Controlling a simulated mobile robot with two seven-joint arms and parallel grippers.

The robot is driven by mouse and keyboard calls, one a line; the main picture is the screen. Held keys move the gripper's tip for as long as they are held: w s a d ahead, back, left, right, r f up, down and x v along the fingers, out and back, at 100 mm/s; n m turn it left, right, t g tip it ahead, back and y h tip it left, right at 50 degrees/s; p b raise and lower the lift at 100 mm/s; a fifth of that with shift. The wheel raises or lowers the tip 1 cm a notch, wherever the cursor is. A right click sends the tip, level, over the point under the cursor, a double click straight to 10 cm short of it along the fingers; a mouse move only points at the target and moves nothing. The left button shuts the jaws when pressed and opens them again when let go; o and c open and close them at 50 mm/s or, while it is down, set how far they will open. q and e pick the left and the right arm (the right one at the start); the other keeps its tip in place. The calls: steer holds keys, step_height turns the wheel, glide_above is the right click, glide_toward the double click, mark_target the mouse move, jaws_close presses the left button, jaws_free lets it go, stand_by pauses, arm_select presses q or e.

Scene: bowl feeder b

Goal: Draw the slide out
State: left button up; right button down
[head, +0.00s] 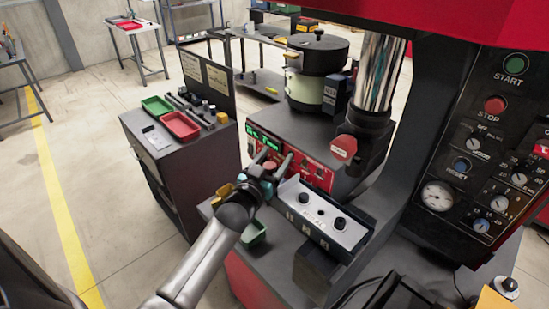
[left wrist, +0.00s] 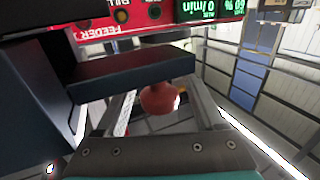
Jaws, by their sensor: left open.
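My left gripper (head: 271,160) is open in front of the feeder cabinet (head: 281,128), below its green display. A rounded red knob (head: 270,165) shows between its fingers. In the left wrist view the knob (left wrist: 158,98) sits between the two spread fingers of the gripper (left wrist: 164,102), with a visible gap on both sides. A dark flat bar (left wrist: 135,75), which looks like the slide, lies just behind the knob. How the knob joins the bar is hard to see. My right gripper is not in view.
A control box with black knobs (head: 319,214) stands close right of the gripper. A grey cabinet with red and green trays (head: 180,126) stands left. A press panel (head: 480,150) fills the right. Floor is free at left.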

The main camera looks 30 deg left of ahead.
arm_select(q)
jaws_close()
stand_by(0.5)
stand_by(0.9)
